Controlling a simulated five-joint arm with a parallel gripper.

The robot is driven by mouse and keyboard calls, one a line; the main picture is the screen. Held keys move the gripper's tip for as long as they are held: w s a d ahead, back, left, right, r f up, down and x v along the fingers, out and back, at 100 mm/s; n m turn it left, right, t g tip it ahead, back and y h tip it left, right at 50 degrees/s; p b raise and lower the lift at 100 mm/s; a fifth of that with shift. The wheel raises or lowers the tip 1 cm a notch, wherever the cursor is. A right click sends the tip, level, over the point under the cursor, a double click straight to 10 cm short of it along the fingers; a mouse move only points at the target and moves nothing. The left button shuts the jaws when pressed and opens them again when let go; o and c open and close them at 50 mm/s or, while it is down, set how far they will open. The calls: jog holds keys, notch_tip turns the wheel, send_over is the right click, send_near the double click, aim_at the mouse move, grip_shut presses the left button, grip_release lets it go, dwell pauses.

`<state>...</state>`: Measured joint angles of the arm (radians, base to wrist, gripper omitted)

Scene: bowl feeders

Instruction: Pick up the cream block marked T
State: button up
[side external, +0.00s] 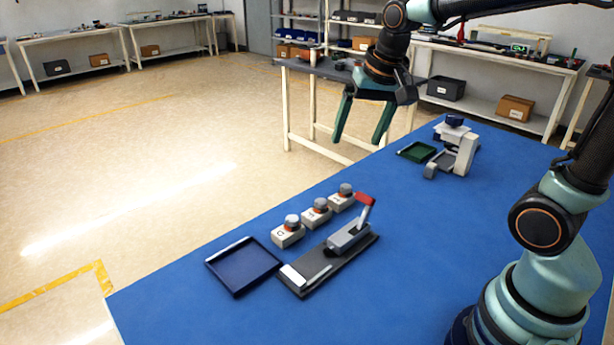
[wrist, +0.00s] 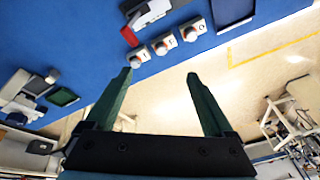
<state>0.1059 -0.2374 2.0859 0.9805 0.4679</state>
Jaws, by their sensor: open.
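The near one bears a dark mark; the letters are too small to tell which is T. In the wrist view the far block (wrist: 139,57), middle block (wrist: 165,45) and near block (wrist: 193,31) lie beyond my fingertips. My gripper (side external: 359,142) is open and empty, raised well above and apart from the blocks. Its two fingers also show in the wrist view (wrist: 158,75).
A lever device with a red handle (side external: 366,199) stands close beside the blocks on a dark base. A dark blue tray (side external: 239,289) lies to their left. A green tray (side external: 417,152) and a white-grey device (side external: 464,156) stand farther back.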

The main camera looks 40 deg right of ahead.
jog(key=w+d+f+m+g, duration=0.2)
jog(key=w+d+f+m, duration=0.3)
jog(key=w+m, duration=0.15)
jog(key=m+g, duration=0.2)
jog(key=m, duration=0.3)
send_near(343, 188)
notch_tip(343, 188, down, 11)
jog(key=shift+s+f, duration=0.15)
jog(key=shift+f, duration=0.1)
grip_shut()
